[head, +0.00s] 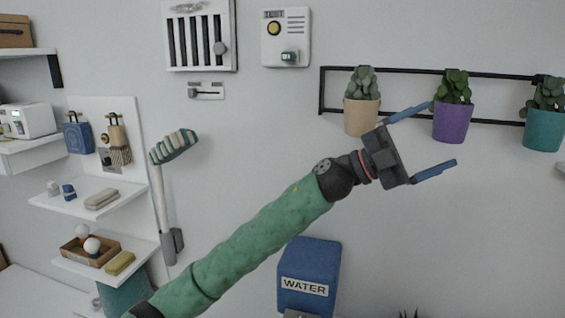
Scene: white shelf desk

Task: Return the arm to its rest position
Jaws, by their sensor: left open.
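My left gripper (434,138) is raised in front of the wall in the head view, with its two blue fingers spread wide and nothing between them. Its green-sleeved arm (255,240) comes in from the lower left and stretches up to the right. The gripper shows just below the purple pot (453,123) and to the right of the beige pot (361,118). I cannot tell how far it is from the pots. My right gripper is not in view.
A black wall rack (322,92) carries potted plants, including a teal pot (543,131). A blue water box (309,264) stands below the arm. White shelves (88,204) with small items are at left. A green-headed brush (173,148) hangs on the wall.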

